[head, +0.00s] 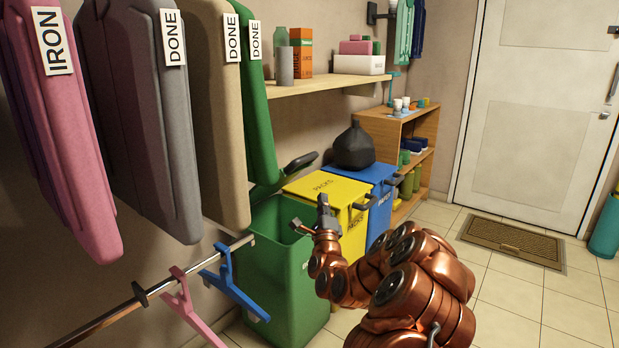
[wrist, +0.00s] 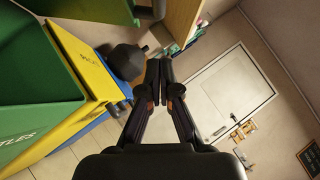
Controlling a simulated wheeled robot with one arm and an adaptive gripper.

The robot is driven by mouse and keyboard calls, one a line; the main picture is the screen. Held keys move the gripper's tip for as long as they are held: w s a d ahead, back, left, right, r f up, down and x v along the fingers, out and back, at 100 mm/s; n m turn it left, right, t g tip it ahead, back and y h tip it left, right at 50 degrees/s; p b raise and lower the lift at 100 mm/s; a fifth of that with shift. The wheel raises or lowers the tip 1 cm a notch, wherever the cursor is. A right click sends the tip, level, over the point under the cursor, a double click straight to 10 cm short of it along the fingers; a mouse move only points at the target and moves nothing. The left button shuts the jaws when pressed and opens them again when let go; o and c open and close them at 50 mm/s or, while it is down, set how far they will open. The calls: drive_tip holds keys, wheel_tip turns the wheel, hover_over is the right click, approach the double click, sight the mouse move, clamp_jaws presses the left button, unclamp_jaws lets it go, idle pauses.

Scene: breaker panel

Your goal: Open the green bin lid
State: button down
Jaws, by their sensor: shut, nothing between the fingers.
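The green bin (head: 290,300) stands below the hanging clothes, left of the yellow bin. Its top is open and I see into its dark green inside. Its green lid (head: 266,190) is raised and leans back towards the wall, with a dark handle (head: 301,161) at its upper edge; the hanging clothes hide part of it. My gripper (head: 323,203) is above the right side of the green bin, in front of the yellow bin, apart from the lid. In the wrist view its fingers (wrist: 159,66) are together and empty, with the green bin (wrist: 35,75) at the left.
A rail with pink (head: 182,305) and blue hangers (head: 235,290) crosses the front left.

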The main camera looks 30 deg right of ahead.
drive_tip(key=w+a+r+b+x, duration=0.1)
drive_tip(key=a+b+x, duration=0.1)
drive_tip(key=x, duration=1)
drive_tip(key=shift+w+a+b, duration=0.15)
drive_tip(key=shift+w+b, duration=0.05)
drive_tip(key=shift+b, duration=0.4)
drive_tip(key=shift+r, duration=0.2)
drive_tip(key=shift+w+a+r+n+g+y+p, duration=0.15)
drive_tip(key=shift+w+a+r+n+y+p, duration=0.4)
drive_tip(key=shift+w+r, duration=0.6)
drive_tip(key=shift+w+a+r+n+g+y+p, duration=0.25)
drive_tip(key=shift+w+r+n+p, duration=0.25)
drive_tip(key=shift+w+r+p, duration=0.5)
drive_tip(key=shift+w+a+r+n+g+y+p, duration=0.1)
drive_tip(key=shift+w+a+r+n+y+p, duration=0.4)
drive_tip(key=shift+w+r, duration=0.7)
drive_tip(key=shift+s+d, duration=0.15)
